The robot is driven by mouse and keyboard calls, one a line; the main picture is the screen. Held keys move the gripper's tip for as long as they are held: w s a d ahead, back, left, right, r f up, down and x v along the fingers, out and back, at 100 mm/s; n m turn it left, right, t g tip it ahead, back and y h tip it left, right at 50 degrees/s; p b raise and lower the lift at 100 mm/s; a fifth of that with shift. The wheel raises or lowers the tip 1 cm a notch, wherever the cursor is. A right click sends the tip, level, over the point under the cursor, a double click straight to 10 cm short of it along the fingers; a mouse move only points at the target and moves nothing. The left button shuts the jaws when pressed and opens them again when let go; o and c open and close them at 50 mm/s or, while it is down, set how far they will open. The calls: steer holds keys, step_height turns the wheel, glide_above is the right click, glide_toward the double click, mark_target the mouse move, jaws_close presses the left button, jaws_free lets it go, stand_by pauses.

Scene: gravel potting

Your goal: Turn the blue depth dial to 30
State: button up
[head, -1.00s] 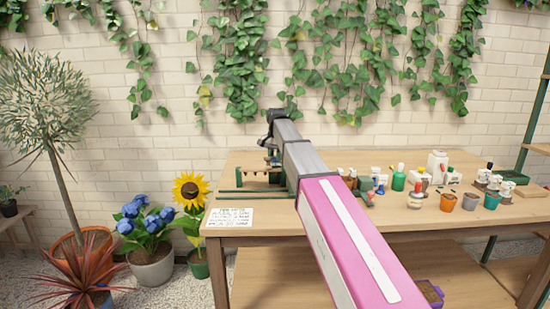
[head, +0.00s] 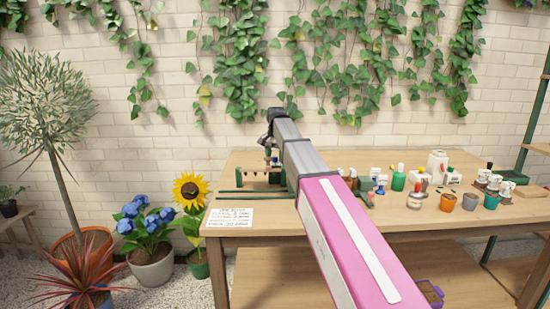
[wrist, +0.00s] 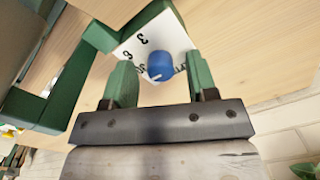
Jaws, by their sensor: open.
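In the wrist view the blue dial (wrist: 160,66) sits on a white plate (wrist: 143,42) with dark numbers, partly cut off and hard to read. A small white mark shows on the dial's lower left edge. My gripper (wrist: 161,68) is open, with one green finger on each side of the dial. A gap shows between the dial and the left finger; the right finger is very close to it, and I cannot tell if it touches. In the head view my gripper is at the green frame (head: 252,190) on the bench, and the dial cannot be made out.
The wooden bench (head: 350,215) carries a note sheet (head: 230,217) at its front left. Bottles and small pots, among them an orange pot (head: 447,202), stand to the right of my arm. A brick wall is behind.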

step_height(320, 180, up, 10)
steer(key=shift+d+r, duration=0.15)
stand_by(0.3)
steer(key=shift+s, duration=0.1)
